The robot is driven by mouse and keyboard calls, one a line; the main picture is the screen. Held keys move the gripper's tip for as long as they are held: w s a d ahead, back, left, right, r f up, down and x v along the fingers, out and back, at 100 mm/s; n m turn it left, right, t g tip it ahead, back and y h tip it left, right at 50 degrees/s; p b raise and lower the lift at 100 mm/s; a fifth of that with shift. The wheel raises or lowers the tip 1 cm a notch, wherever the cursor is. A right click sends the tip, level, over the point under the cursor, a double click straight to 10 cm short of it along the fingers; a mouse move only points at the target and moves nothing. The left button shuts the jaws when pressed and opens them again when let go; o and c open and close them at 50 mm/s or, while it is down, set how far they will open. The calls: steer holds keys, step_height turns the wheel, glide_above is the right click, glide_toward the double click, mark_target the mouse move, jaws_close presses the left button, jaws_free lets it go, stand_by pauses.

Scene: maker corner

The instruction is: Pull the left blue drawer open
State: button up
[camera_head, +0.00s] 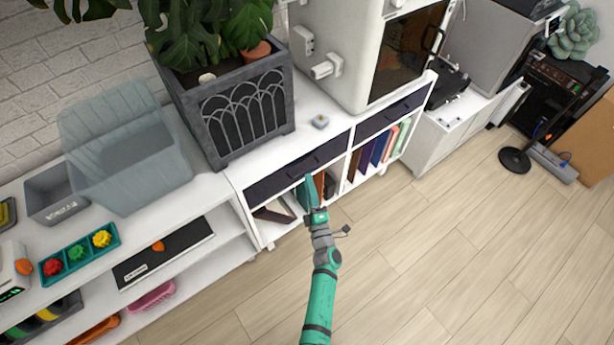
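The left dark blue drawer (272,184) is in the upper part of the white shelf unit, below the planter. Its front looks flush with the unit, and a dark handle (301,162) shows near its middle. My gripper (311,182) is at the end of my teal arm, in front of the unit and just below the handle in the picture. I cannot tell whether it touches the drawer. The fingers are small and seen from behind, so their opening is not clear.
A second dark blue drawer (390,118) is to the right, above several upright books (375,150). A grey planter (240,115) and a white cabinet-like machine (352,40) stand on top. A translucent bin (125,150) is at left. The wooden floor (440,250) in front is clear.

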steer(key=shift+x, duration=1.75)
jaws_close()
